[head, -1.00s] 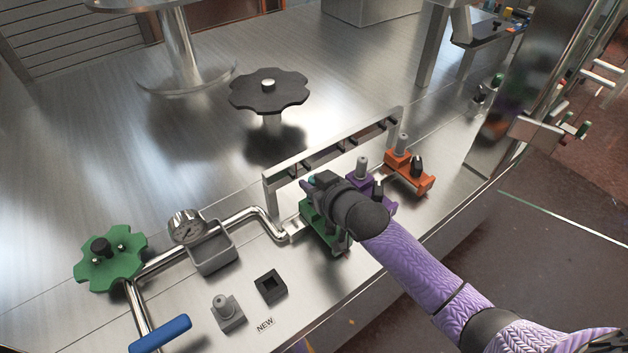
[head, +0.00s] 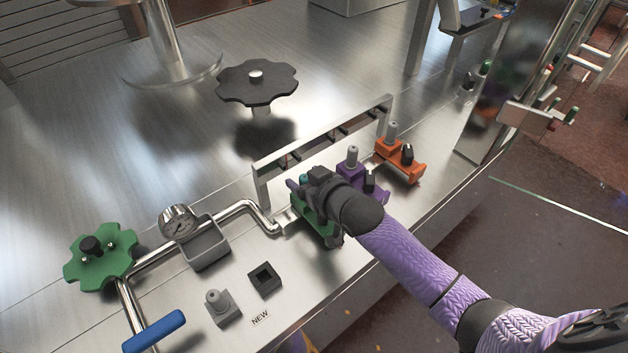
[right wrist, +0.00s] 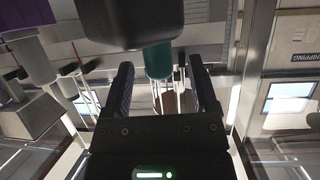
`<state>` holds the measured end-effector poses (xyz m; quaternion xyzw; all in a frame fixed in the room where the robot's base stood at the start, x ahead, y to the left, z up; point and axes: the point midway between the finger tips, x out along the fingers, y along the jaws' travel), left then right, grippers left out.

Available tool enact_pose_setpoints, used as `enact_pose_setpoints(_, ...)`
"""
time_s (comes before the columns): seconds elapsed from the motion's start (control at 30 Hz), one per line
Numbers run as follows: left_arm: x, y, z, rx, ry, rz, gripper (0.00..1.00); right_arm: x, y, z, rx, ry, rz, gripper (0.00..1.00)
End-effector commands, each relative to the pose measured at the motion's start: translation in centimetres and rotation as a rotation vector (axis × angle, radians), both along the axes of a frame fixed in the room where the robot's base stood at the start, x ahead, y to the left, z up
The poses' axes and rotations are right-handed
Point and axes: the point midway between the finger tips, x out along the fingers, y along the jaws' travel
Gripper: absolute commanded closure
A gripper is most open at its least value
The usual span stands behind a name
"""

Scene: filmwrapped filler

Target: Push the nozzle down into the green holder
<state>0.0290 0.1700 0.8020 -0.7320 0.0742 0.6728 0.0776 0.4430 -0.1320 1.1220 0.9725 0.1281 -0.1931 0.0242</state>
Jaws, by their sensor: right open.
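The green holder (head: 312,226) sits near the front edge of the metal counter, partly hidden under my right gripper (head: 303,183). A small teal piece (head: 302,178) shows at the gripper's tip. In the right wrist view, my right gripper (right wrist: 160,72) is open, with a teal cylinder (right wrist: 158,60) between or just beyond its fingers. This may be the nozzle; whether the fingers touch it, and how deep it sits in the holder, I cannot tell. My left gripper is not in view.
Beside the green holder stand a purple holder (head: 350,178) and an orange holder (head: 405,165), each with a grey nozzle. A metal rail (head: 320,140) runs behind them.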

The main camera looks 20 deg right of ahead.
Motion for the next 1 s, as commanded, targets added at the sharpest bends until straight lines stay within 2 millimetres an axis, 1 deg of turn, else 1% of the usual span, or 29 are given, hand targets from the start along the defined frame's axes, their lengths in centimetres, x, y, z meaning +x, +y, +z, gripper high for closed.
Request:
enact_pose_setpoints(0.1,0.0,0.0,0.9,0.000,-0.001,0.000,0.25,-2.3,-0.6,1.2,-0.001,0.002,0.001,0.25)
enact_pose_setpoints(0.23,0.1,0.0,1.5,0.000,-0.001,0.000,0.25,-5.3,-1.4,2.4,-0.002,0.003,0.002,0.25)
enact_pose_setpoints(0.3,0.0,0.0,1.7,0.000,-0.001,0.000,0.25,-6.6,-1.7,2.9,-0.001,0.003,0.001,0.25)
enact_pose_setpoints(0.4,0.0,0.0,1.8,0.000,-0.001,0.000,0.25,-7.7,-2.1,3.3,-0.001,0.002,0.000,0.25)
enact_pose_setpoints(0.5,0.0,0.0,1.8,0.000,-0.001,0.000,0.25,-8.1,-2.2,3.5,-0.001,0.001,0.000,0.25)
enact_pose_setpoints(0.93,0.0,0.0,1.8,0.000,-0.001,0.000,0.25,-8.1,-2.2,3.5,0.000,0.001,0.000,0.25)
enact_pose_setpoints(1.0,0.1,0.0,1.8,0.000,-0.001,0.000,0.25,-8.4,-2.0,3.3,-0.004,0.017,-0.003,0.25)
